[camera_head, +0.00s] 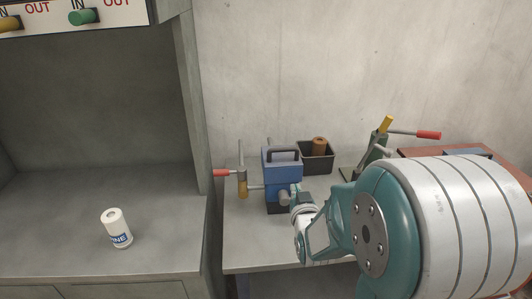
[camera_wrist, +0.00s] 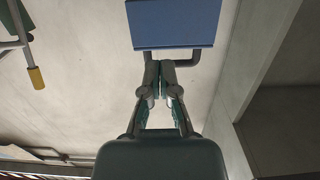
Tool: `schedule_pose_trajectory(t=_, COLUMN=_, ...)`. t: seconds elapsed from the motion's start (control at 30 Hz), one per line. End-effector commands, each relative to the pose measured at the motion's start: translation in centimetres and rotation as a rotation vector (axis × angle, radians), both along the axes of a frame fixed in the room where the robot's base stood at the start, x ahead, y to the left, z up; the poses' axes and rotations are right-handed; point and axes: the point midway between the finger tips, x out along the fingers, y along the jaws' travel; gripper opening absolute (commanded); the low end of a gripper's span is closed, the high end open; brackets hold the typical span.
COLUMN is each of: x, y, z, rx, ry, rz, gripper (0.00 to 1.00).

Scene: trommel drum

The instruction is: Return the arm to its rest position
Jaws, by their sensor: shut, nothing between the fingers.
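My gripper (camera_wrist: 160,70) is in the wrist view with its two fingers together and nothing between them. Its fingertips overlap the grey handle of a blue box-like device (camera_wrist: 174,24); I cannot tell whether they touch it. In the head view my white and teal arm (camera_head: 440,215) reaches in from the right over a grey bench (camera_head: 245,250). The arm's far end is beside the blue device (camera_head: 281,165), which stands on this bench with its dark handle on top. The fingers themselves are hard to make out there.
A red-tipped lever with a yellow grip (camera_head: 242,183) stands left of the device. A black bin (camera_head: 318,160) holds a brown cylinder behind it. Another red-handled lever (camera_head: 428,135) is at the right. A white labelled bottle (camera_head: 116,228) stands on the left counter, beyond a grey post (camera_head: 188,100).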

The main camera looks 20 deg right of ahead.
Motion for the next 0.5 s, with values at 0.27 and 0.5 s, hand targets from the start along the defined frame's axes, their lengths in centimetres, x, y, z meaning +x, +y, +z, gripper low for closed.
schedule_pose_trajectory(t=0.27, x=-0.7, y=1.3, z=1.2, rx=0.015, ry=0.09, rz=0.02, gripper=0.0)
schedule_pose_trajectory(t=0.5, x=-4.0, y=4.1, z=2.7, rx=0.049, ry=0.317, rz=0.061, gripper=0.0)
